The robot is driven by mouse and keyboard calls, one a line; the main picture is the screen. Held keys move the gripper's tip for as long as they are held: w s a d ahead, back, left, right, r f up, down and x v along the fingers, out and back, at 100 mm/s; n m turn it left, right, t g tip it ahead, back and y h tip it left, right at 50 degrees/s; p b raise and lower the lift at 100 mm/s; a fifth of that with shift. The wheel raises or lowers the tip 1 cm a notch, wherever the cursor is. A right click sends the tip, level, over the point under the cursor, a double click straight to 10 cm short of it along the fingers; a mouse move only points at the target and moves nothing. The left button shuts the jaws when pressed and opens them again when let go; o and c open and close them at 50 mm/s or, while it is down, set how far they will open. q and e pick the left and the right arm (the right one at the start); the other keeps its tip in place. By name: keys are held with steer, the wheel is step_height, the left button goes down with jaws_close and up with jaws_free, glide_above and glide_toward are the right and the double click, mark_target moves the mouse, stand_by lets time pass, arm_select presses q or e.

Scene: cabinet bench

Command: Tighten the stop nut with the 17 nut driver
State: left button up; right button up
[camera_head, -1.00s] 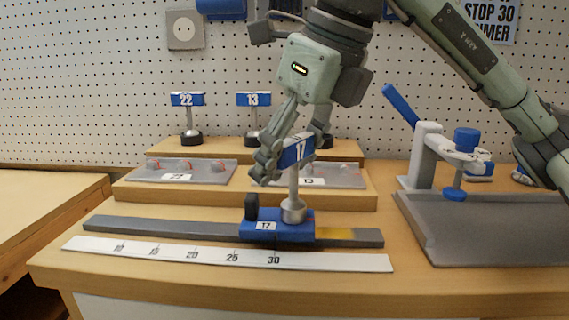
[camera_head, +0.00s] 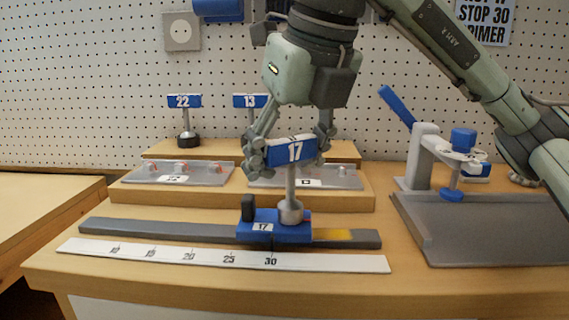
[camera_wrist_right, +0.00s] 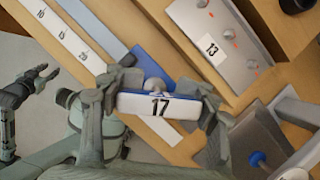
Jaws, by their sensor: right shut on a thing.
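The 17 nut driver (camera_head: 292,151) stands upright with its socket (camera_head: 290,211) down on the blue stop block (camera_head: 262,228), labelled 17. The stop nut is hidden under the socket. My right gripper (camera_head: 291,155) is shut on the driver's blue and white handle, one finger on each side. In the right wrist view the handle (camera_wrist_right: 158,105) lies between the fingers, over the block. The block sits on the grey rail near the 30 mark of the white scale (camera_head: 180,256). Part of my left gripper (camera_wrist_right: 28,88) shows small at the wrist view's left; its opening is unclear.
The 22 driver (camera_head: 184,118) and 13 driver (camera_head: 249,105) stand on the rear shelf. Grey plates labelled 22 (camera_head: 205,174) and 13 (camera_head: 345,180) lie in front. A clamp with a blue lever (camera_head: 397,106) stands right, by a grey tray (camera_head: 490,240).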

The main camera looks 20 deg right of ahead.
steer(key=shift+m+h, duration=0.3)
steer(key=shift+m, duration=0.3)
steer(key=shift+d+r+m, duration=0.1)
steer(key=shift+m, duration=0.2)
steer(key=shift+m+p, duration=0.3)
steer(key=shift+m, duration=0.1)
steer(key=shift+h, duration=0.3)
steer(key=shift+d+m, duration=0.1)
steer(key=shift+m, duration=0.2)
steer(key=shift+d+m+h+p, duration=0.1)
steer(key=shift+m+h+p, duration=0.3)
steer(key=shift+m+p, duration=0.5)
